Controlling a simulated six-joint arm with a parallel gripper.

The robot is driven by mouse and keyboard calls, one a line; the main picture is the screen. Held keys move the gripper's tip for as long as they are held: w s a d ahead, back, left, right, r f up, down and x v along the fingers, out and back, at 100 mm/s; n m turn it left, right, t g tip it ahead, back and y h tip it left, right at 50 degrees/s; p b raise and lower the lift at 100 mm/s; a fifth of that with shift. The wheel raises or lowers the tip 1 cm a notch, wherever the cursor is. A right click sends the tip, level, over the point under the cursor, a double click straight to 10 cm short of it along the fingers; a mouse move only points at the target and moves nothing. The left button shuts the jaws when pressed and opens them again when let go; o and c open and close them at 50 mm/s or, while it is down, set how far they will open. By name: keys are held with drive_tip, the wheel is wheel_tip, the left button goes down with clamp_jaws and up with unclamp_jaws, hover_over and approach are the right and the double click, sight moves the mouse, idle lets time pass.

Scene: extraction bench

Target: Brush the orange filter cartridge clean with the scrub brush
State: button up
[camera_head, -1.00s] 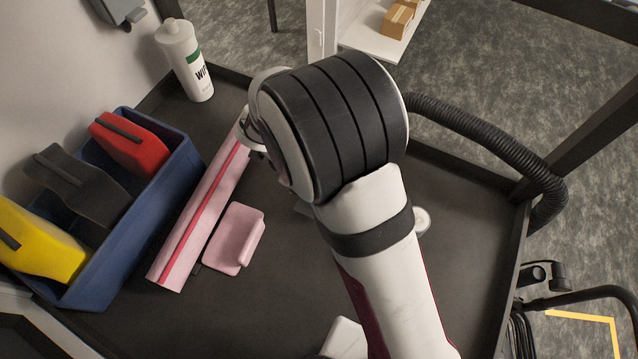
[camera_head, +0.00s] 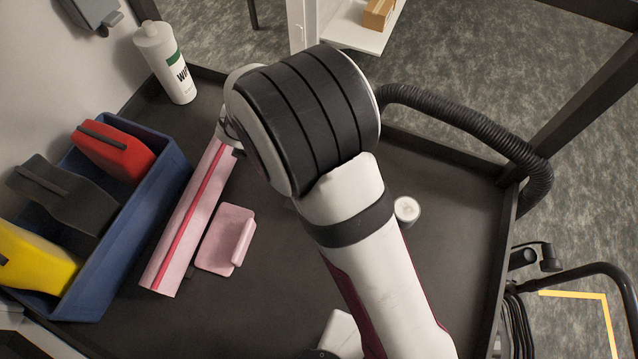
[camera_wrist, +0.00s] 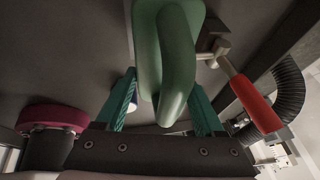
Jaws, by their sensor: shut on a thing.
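In the wrist view, my gripper (camera_wrist: 162,90) has two teal fingers shut on a green block with a curved handle (camera_wrist: 176,60), which looks like the scrub brush. The handle lies between the fingers. In the head view, my arm hides the gripper and the held thing. An orange-red cylinder (camera_wrist: 255,104) on a pale shaft shows right of the green block in the wrist view. I cannot tell whether it is the filter cartridge, and no other orange cartridge is visible.
On the dark bench stand a blue bin (camera_head: 150,190) with red, black and yellow items, a white bottle (camera_head: 166,65), a long pink piece (camera_head: 190,215), a pink handled block (camera_head: 228,238) and a white-topped can (camera_head: 407,211). A black hose (camera_head: 470,120) runs along the back right.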

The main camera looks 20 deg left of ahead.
drive_tip(key=shift+a, duration=0.85)
drive_tip(key=shift+d, duration=1.25)
drive_tip(key=shift+d+f, duration=0.1)
drive_tip(key=shift+c, duration=0.7)
drive_tip(key=shift+d, duration=1.2)
clamp_jaws()
drive_tip(key=shift+a, duration=1.3)
drive_tip(key=shift+r, duration=3)
